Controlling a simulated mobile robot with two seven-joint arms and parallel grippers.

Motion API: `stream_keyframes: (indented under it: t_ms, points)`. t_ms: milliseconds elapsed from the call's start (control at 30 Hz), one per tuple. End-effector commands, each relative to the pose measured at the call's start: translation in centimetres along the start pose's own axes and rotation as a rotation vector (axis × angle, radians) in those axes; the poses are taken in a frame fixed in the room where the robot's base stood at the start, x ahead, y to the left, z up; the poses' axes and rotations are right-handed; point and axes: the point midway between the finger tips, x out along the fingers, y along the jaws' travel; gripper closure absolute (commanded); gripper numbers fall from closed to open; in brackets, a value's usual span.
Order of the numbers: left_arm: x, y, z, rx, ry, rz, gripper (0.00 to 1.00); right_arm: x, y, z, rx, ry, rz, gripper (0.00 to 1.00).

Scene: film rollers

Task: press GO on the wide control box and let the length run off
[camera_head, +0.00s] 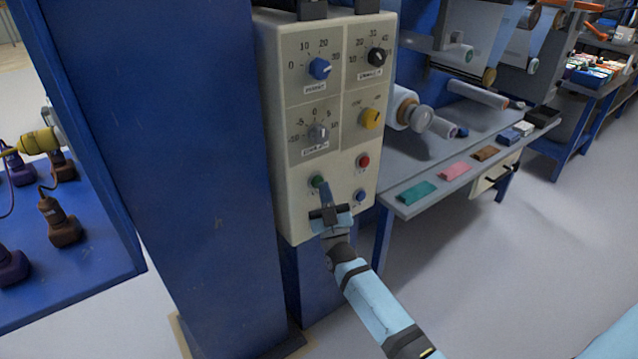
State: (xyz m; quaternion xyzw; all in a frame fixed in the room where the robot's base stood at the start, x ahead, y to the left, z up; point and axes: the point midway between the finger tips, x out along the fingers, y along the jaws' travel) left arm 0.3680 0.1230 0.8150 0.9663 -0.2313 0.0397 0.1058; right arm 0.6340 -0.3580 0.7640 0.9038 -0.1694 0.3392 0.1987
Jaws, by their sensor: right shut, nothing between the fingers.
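The wide control box (329,150) is a cream box on a blue column, with several dials on its face. At its lower part are a green button (317,181), a red button (363,160) and a blue button (360,196). The lettering by the buttons is too small to read. My right gripper (325,188) is shut and empty, its fingertips at the green button's lower right edge. I cannot tell whether they touch or press it. Film rollers (408,112) stand to the right behind the box. My left gripper is not in view.
A grey bench (420,168) to the right holds several coloured pieces along its front edge. The wide blue column (190,150) stands left of the box, and a blue shelf with drills (62,222) is far left. The floor at right is clear.

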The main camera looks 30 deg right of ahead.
Motion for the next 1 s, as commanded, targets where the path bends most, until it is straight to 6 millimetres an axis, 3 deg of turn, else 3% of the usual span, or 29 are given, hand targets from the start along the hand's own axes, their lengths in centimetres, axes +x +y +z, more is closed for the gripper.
stream_keyframes:
  t_ms: [1000]
  points:
    - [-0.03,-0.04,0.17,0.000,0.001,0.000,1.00,0.65,-0.45,0.46,0.000,0.000,0.000,1.00]
